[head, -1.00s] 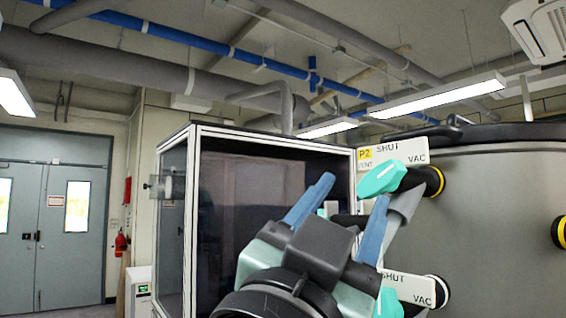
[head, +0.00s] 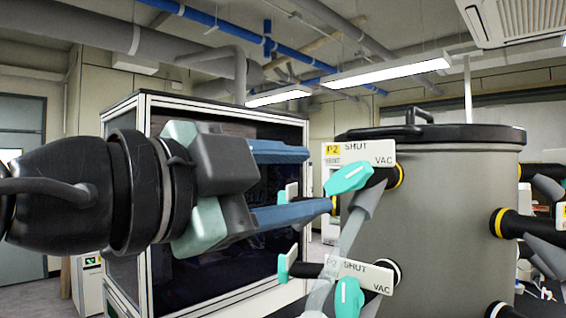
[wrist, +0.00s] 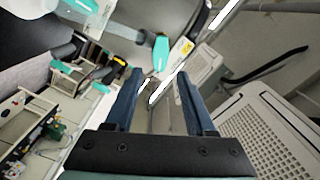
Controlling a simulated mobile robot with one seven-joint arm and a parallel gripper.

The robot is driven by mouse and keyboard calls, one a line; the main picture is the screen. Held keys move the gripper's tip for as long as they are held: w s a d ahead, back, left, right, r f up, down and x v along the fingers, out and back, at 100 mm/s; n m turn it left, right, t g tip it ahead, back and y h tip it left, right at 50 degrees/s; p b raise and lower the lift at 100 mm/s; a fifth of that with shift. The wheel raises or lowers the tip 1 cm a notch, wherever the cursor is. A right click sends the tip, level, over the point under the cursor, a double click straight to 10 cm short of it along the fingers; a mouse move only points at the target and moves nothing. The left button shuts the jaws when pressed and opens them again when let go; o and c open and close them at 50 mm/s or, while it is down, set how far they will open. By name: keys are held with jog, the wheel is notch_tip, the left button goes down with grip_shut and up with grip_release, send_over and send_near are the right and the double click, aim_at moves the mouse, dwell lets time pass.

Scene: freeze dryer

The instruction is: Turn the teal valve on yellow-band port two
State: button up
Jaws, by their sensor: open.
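The upper teal valve (head: 350,179) is on the port with a yellow band (head: 398,175), on the grey drum's left side. Its sign (head: 376,153) has a yellow P2 tag and reads SHUT and VAC. The handle slants, its right end higher. My gripper (head: 320,179) is open and empty, blue fingers pointing right at the handle, one above and one below its level. I cannot tell the depth gap. In the wrist view a teal handle (wrist: 161,52) by a yellow-tagged sign shows just beyond the open fingertips (wrist: 158,76), apart from them.
A lower teal valve (head: 348,297) with a white band and its own P2 sign (head: 352,272) sits below. Grey hoses hang beside the valves. A glass-fronted cabinet (head: 125,98) stands behind my gripper. More dark ports (head: 515,225) are on the drum's right.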

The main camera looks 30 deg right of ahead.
aim_at(347, 177)
jog(key=p+x, duration=0.2)
jog(key=x, duration=0.4)
jog(key=shift+w+d+r, duration=0.1)
jog(key=shift+d+r, duration=0.05)
jog(key=shift+w+d, duration=0.25)
jog(key=shift+d, duration=0.4)
grip_shut()
